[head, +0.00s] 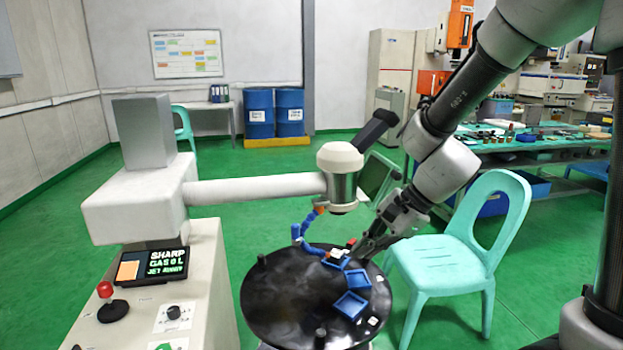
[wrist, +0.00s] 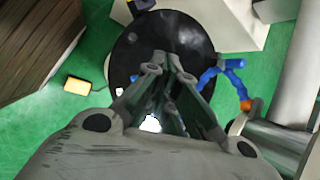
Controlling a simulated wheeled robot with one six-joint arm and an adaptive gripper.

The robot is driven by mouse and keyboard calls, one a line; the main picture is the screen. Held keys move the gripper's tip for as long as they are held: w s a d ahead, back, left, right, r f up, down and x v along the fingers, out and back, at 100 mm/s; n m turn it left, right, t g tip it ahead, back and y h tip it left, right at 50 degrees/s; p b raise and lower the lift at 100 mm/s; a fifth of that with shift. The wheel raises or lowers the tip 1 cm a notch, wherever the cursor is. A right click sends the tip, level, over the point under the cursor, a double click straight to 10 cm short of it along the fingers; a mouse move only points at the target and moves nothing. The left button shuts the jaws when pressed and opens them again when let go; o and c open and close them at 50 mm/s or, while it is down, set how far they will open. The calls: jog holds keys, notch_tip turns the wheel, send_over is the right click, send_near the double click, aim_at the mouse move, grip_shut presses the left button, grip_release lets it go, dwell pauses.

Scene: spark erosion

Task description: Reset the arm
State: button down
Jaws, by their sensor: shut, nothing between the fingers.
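My gripper (head: 366,247) is over the right rear part of a round black table (head: 275,305) in the head view. In the wrist view my gripper (wrist: 166,62) points toward the black disc (wrist: 200,33), its fingers together and empty. My arm comes down from the upper right in the head view. Small blue trays lie on the right side of the disc, one at the front (head: 350,304) and one behind it (head: 358,279). Whether my fingertips touch anything on the disc cannot be told.
A white machine (head: 150,200) with a horizontal arm and blue hose (head: 309,238) reaches over the disc from the left. A turquoise chair (head: 440,262) stands close on the right. A cluttered workbench (head: 540,145) is behind it. Green floor is open at the back left.

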jog(key=s+d+r+n+t+h, duration=0.1)
jog(key=s+d+r+n, duration=0.3)
jog(key=d, duration=0.4)
jog(key=s+d+r+n+t+h, duration=0.1)
jog(key=s+d+r+n+h, duration=0.2)
jog(key=s+d, duration=0.3)
jog(key=s+d+r+n+t+h, duration=0.1)
jog(key=s+d+r+n+h, duration=0.1)
jog(key=s+d+r+n, duration=0.3)
jog(key=d+r, duration=0.1)
jog(key=d, duration=0.3)
jog(key=shift+s+d+n+h, duration=0.25)
jog(key=shift+d+n+h, duration=0.1)
jog(key=shift+n+h, duration=0.05)
